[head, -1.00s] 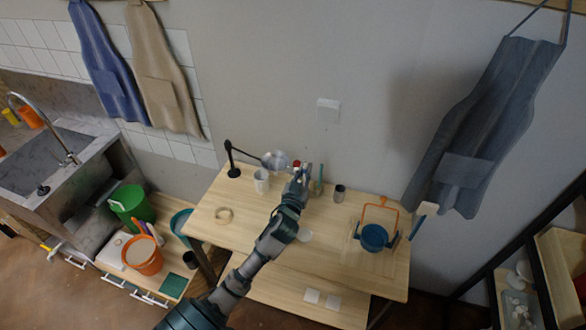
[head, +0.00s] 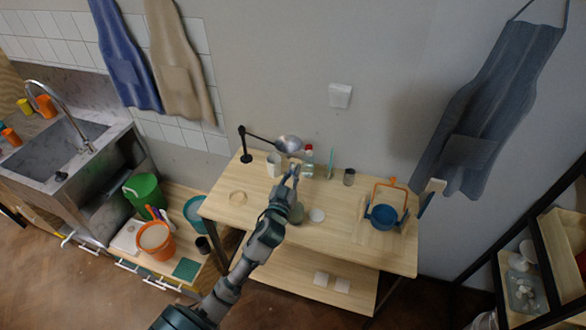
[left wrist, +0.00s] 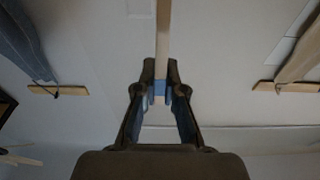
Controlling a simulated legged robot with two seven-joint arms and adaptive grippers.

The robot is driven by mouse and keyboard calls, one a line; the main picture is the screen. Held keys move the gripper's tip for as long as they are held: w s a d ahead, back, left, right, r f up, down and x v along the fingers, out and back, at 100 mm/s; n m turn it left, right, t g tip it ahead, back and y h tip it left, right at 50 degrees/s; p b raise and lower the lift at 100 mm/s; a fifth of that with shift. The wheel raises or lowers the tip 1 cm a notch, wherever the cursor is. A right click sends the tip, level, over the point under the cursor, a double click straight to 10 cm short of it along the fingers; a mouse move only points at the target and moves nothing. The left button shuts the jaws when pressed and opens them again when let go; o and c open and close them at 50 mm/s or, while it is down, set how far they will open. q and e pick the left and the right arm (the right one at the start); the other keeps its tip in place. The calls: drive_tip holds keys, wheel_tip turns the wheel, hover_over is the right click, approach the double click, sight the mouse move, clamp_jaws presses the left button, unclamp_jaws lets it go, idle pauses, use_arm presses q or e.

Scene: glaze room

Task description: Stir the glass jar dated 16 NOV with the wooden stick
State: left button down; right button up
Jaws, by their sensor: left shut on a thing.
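My left gripper (head: 291,178) is over the wooden table, in front of the lamp and bottle. In the left wrist view the gripper (left wrist: 161,92) is shut on a pale wooden stick (left wrist: 163,45), which runs up from between the fingertips. In the head view the stick is too small to make out clearly. A grey-green jar (head: 297,213) stands on the table just below and right of the gripper, partly hidden by my arm. A small dark jar (head: 349,178) stands farther right. No date can be read on any jar. My right gripper is not in view.
A white mug (head: 273,165), a black lamp (head: 246,157) and a red-capped bottle (head: 308,165) stand along the back. A white disc (head: 317,215) lies beside the grey-green jar. The table's left front is mostly clear.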

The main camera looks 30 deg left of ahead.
use_arm(q)
drive_tip(key=shift+s+f+b, duration=0.15)
drive_tip(key=shift+f+b, duration=0.15)
drive_tip(key=shift+f, duration=0.65)
drive_tip(key=f+b, duration=0.2)
drive_tip(key=w+f+b, duration=0.1)
drive_tip(key=f+b, duration=0.1)
drive_tip(key=f, duration=0.1)
drive_tip(key=f+b, duration=0.2)
drive_tip(key=shift+w+a+f, duration=0.15)
drive_tip(key=shift+a+f, duration=0.05)
drive_tip(key=shift+a, duration=0.05)
drive_tip(key=shift+w+f+b, duration=0.1)
drive_tip(key=shift+f+b, duration=0.5)
drive_tip(key=shift+b, duration=0.1)
drive_tip(key=shift+w+a+f+b, duration=0.1)
drive_tip(key=shift+a+f+b, duration=0.2)
drive_tip(key=shift+f, duration=0.25)
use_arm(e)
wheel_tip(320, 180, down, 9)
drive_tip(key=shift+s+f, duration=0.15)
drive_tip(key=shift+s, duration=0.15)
use_arm(q)
drive_tip(key=shift+d, duration=0.15)
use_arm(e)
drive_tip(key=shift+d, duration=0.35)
